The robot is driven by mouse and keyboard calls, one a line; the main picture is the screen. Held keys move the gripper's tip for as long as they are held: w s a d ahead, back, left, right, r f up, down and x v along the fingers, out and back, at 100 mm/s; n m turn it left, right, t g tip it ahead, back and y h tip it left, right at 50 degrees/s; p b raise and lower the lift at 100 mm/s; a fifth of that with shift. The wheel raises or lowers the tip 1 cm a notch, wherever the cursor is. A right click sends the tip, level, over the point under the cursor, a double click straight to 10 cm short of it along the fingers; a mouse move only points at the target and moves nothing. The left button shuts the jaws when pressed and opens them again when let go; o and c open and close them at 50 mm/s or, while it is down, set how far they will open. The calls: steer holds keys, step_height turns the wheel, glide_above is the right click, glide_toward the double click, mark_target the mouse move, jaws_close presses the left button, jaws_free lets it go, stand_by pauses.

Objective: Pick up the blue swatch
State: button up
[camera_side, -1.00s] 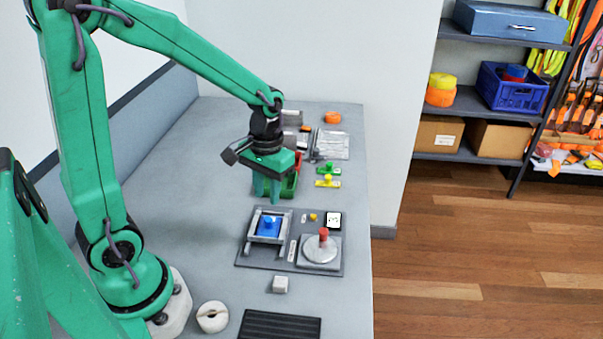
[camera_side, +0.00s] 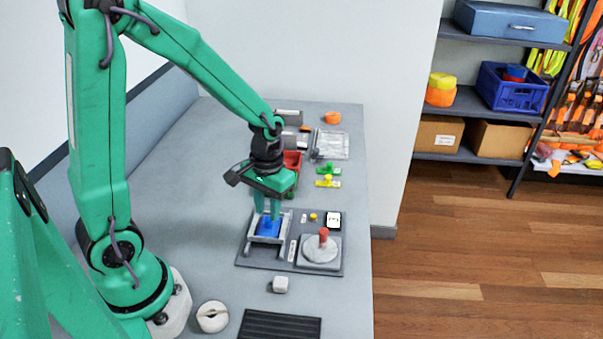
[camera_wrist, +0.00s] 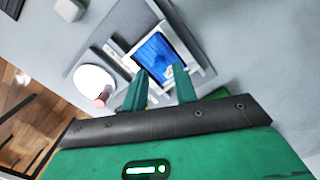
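The blue swatch (camera_side: 268,229) lies flat in a light-framed holder on a grey board. It has a small blue knob, which the side view now hides behind my fingers. In the wrist view the swatch (camera_wrist: 153,52) sits just beyond my fingertips, with the knob near its lower right. My gripper (camera_side: 267,215) points down over the swatch's far part, close above it. In the wrist view my gripper (camera_wrist: 160,70) has its two green fingers apart, with nothing seen held. Whether a fingertip touches the knob cannot be told.
The grey board (camera_side: 252,259) also carries a round plate (camera_side: 319,252) with a red knob (camera_side: 324,233), and a white card (camera_side: 333,220). A small white block (camera_side: 280,285) and a white roll (camera_side: 212,316) lie nearer. A red bin (camera_side: 293,160) stands behind. Table left of the board is clear.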

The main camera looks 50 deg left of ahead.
mark_target(268, 220)
steer(key=shift+s+f, duration=0.1)
steer(key=shift+f, duration=1.45)
